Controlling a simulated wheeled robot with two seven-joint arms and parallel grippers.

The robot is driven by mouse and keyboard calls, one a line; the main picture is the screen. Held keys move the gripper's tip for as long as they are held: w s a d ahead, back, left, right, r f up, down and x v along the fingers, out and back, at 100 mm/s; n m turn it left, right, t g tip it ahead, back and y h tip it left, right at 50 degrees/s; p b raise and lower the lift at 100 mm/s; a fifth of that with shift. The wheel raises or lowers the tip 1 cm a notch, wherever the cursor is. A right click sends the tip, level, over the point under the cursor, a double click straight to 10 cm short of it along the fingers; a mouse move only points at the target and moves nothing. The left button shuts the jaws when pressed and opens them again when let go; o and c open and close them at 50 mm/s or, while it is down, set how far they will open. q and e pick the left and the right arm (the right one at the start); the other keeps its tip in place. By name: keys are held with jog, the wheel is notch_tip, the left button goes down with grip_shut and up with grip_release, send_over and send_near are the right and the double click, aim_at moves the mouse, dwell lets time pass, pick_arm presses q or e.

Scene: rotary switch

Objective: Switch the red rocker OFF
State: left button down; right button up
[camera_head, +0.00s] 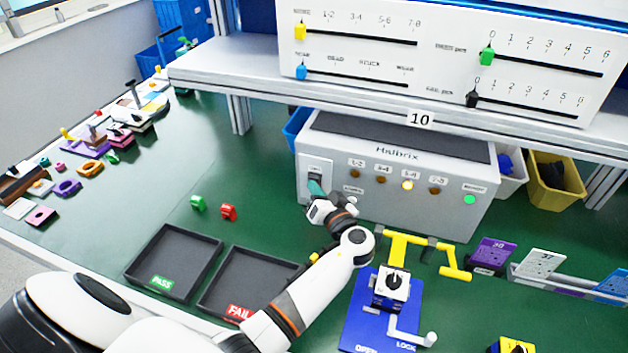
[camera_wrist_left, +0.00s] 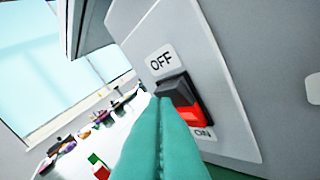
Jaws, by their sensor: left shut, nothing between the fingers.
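The rocker switch sits on a pale plate on the front of the grey Hallbrix box (camera_head: 400,210). In the left wrist view the rocker (camera_wrist_left: 190,112) shows a dark upper part by the OFF label (camera_wrist_left: 161,62) and a red lower part by the ON label (camera_wrist_left: 203,133). My left gripper (camera_head: 316,188) is shut and empty, with its teal fingers (camera_wrist_left: 160,130) together at the rocker. The fingertips overlap the rocker's dark OFF-side edge; I cannot tell if they touch it. The rocker (camera_head: 315,178) is partly hidden by the gripper in the head view. My right gripper is not in view.
A shelf (camera_head: 240,75) with a slider panel (camera_head: 440,60) overhangs the box. PASS (camera_head: 150,284) and FAIL (camera_head: 215,300) trays lie in front, near green (camera_head: 198,202) and red (camera_head: 229,212) pieces. A blue fixture (camera_head: 355,318) and yellow handle (camera_head: 455,273) stand right of my arm.

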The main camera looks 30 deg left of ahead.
pick_arm(q)
jog(key=shift+w, duration=0.2)
dwell(0.3)
jog(key=shift+s+d+f, duration=0.1)
jog(key=shift+s+d, duration=0.05)
jog(key=shift+s, duration=0.65)
jog(key=shift+s+d+f, duration=0.1)
jog(key=shift+s+d, duration=0.1)
jog(key=shift+s, duration=0.6)
jog(key=shift+s+d+f, duration=0.15)
jog(key=shift+s, duration=0.65)
jog(key=shift+s+d+f, duration=0.1)
jog(key=shift+s+d, duration=0.1)
jog(key=shift+s, duration=0.6)
